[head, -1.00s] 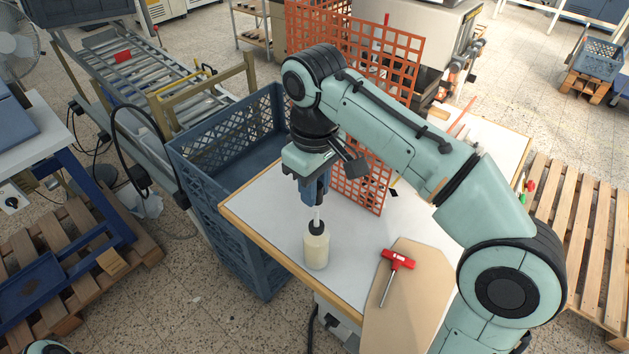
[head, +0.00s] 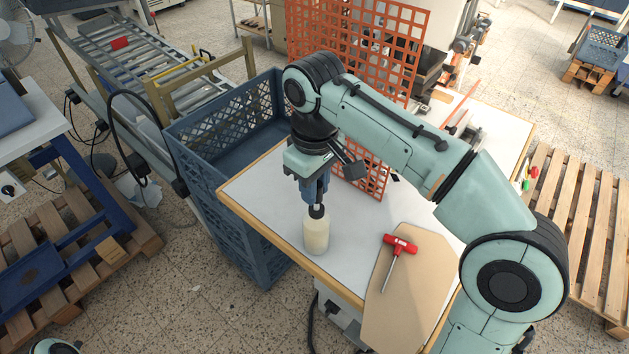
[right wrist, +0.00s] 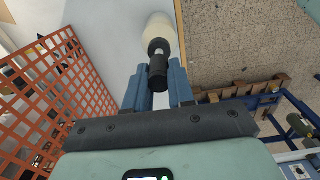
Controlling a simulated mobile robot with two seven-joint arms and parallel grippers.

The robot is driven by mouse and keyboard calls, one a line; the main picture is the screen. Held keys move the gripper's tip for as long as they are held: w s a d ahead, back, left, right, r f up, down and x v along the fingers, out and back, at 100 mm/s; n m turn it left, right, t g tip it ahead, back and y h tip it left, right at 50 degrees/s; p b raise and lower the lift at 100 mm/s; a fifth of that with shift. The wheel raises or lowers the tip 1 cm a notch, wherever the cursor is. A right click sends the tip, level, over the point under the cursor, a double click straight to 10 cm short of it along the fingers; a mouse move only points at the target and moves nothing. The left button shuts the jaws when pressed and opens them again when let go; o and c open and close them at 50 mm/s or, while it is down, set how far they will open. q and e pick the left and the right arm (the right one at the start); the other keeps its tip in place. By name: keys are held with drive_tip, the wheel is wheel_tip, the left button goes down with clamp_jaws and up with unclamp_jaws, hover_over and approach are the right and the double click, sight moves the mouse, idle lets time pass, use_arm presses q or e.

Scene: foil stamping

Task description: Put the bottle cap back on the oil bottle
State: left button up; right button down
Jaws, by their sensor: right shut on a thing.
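The oil bottle (head: 316,237) is a cream cylinder standing upright on the white table top near its left front edge. My right gripper (head: 317,202) points down directly above it. Its blue fingers are shut on the black bottle cap (right wrist: 158,74), which sits between the fingertips in the right wrist view. Beyond the cap, a dark collar (right wrist: 158,47) shows on the bottle (right wrist: 160,25), in line with it. The cap is at the bottle's top; I cannot tell whether it is fully seated. My left gripper is out of view.
A red-handled tool (head: 399,248) lies on a tan board (head: 405,300) to the right of the bottle. An orange grid panel (head: 365,173) stands behind my right gripper. A blue crate (head: 225,228) stands against the table's left side. The white table top (head: 262,205) left of the bottle is clear.

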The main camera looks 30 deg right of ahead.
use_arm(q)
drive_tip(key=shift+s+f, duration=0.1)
use_arm(e)
drive_tip(key=shift+f, duration=0.15)
drive_tip(key=c, duration=0.9)
unclamp_jaws()
wheel_tip(320, 180, up, 11)
drive_tip(key=p, duration=0.3)
drive_tip(key=shift+w+p, duration=0.15)
drive_tip(key=shift+p, duration=0.25)
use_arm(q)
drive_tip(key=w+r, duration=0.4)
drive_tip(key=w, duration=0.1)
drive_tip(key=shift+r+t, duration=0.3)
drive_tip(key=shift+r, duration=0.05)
use_arm(e)
wheel_tip(320, 180, up, 2)
drive_tip(key=shift+r, duration=0.15)
